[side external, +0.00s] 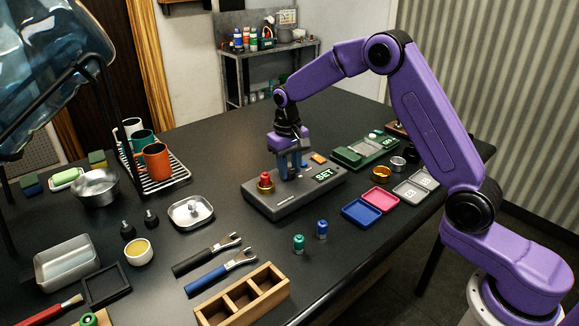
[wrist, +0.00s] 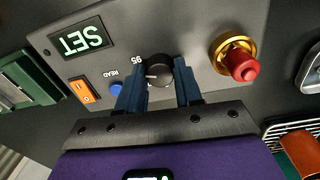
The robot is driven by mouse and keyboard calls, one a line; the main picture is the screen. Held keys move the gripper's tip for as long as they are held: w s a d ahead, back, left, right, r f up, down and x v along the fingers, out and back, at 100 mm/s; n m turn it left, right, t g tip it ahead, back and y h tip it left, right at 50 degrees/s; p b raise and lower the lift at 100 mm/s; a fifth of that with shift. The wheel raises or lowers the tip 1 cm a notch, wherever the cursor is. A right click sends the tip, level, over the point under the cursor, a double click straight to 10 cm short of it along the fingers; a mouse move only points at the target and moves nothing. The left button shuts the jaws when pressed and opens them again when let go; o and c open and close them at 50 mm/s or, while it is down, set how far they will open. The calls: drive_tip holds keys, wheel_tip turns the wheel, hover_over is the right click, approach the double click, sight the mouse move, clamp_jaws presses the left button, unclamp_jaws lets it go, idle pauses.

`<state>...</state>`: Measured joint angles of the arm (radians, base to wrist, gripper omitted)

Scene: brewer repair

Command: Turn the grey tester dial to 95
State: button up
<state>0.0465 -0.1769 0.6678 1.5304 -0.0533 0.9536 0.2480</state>
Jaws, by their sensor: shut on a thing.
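The grey tester (side external: 300,203) lies on the dark bench, and its panel (wrist: 195,25) fills much of the wrist view. Its dial (wrist: 159,72) is a dark round knob with a pale pointer mark facing left in the wrist view. The 95 label (wrist: 137,60) is printed just left of the dial. My gripper (side external: 291,174) reaches down onto the tester, its two blue fingers shut on the dial's sides. The tester's display (wrist: 80,41) reads SET; it also shows in the side view (side external: 324,175). The dial is hidden by my fingers in the side view.
On the tester, a red-topped brass fitting (wrist: 238,60) stands right of my fingers; a blue READ button (wrist: 116,88) and orange switch (wrist: 84,90) are left. A green tester (side external: 362,152) lies behind. Blue (side external: 361,212) and pink (side external: 380,197) trays lie to the right.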

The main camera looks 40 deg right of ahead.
drive_tip(key=shift+m, duration=1.3)
drive_tip(key=o, duration=1)
drive_tip(key=shift+o, duration=0.2)
wheel_tip(320, 180, up, 18)
drive_tip(key=shift+w+a+f, duration=0.15)
drive_tip(key=shift+a+f, duration=0.1)
drive_tip(key=shift+a, duration=0.15)
